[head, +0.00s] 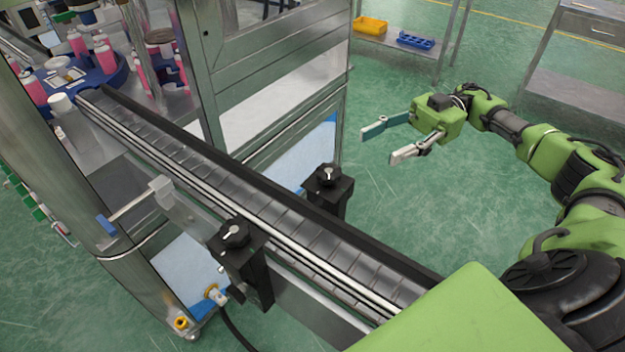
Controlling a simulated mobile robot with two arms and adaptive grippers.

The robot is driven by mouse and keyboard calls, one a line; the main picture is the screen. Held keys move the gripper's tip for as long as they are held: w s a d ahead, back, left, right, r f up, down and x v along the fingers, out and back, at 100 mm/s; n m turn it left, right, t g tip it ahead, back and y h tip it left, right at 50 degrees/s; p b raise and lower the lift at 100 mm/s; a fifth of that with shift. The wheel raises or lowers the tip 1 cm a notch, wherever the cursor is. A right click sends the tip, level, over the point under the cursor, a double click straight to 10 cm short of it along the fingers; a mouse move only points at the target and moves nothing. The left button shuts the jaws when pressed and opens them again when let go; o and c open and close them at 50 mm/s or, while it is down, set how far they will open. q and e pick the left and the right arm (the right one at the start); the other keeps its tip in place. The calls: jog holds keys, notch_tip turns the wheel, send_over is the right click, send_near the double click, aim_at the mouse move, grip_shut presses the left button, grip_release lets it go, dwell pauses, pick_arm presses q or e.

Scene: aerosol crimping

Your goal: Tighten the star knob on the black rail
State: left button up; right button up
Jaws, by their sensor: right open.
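A black star knob (328,175) sits on top of a black bracket block beside the black rail (270,198), on the far side of the conveyor. A second black star knob (235,233) sits on a similar block at the near side, by the silver rail (215,201). My right gripper (379,146) is open and empty, above and to the right of the far knob, apart from it. Its two fingers point left toward the machine cabinet. My left gripper is not in view.
The conveyor (320,240) runs diagonally from the rotary table (98,78) with pink bottles at upper left to the lower right. A steel machine cabinet (265,100) stands behind it. A shelf with a yellow bin (370,25) and a blue rack (415,40) is farther back. Green floor around the gripper is clear.

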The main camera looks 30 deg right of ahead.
aim_at(333, 168)
jog(key=a+p, duration=0.1)
jog(key=a, duration=0.3)
jog(key=a+p, duration=0.1)
jog(key=a, duration=0.3)
jog(key=s+a+p, duration=0.1)
jog(key=a+p, duration=0.1)
jog(key=a, duration=0.2)
jog(key=shift+a+r, duration=0.2)
jog(key=shift+a, duration=0.05)
jog(key=shift+a+f, duration=0.1)
jog(key=shift+a, duration=0.55)
jog(key=shift+p, duration=0.3)
jog(key=c, duration=1.1)
